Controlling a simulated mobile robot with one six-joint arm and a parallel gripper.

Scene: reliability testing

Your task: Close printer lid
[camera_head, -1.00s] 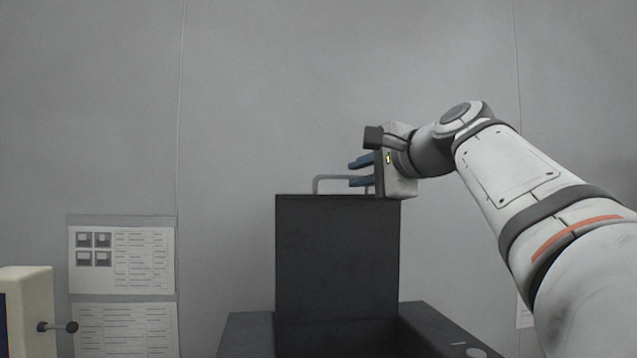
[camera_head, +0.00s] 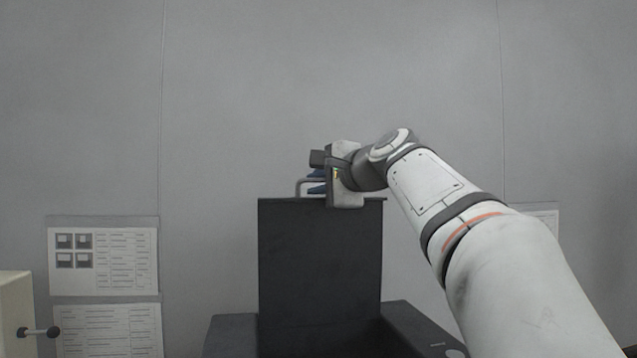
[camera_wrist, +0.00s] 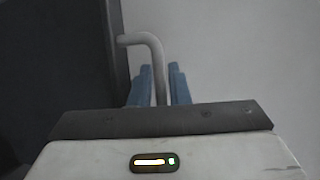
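The printer's dark lid (camera_head: 320,265) stands upright, raised above the black printer body (camera_head: 232,335). A grey bar handle (camera_head: 301,182) is on the lid's top edge; it also shows in the wrist view (camera_wrist: 152,45), beside the dark lid panel (camera_wrist: 60,60). My gripper (camera_head: 316,181) is at the top of the lid, its blue fingers pointing left across the handle. In the wrist view my gripper's fingers (camera_wrist: 160,85) stand apart on either side of the handle bar, with a narrow gap on the right. Part of the handle is hidden behind my gripper in the head view.
A cream box with a dark knob lever (camera_head: 40,332) is at the lower left. Printed sheets (camera_head: 103,262) hang on the grey wall behind.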

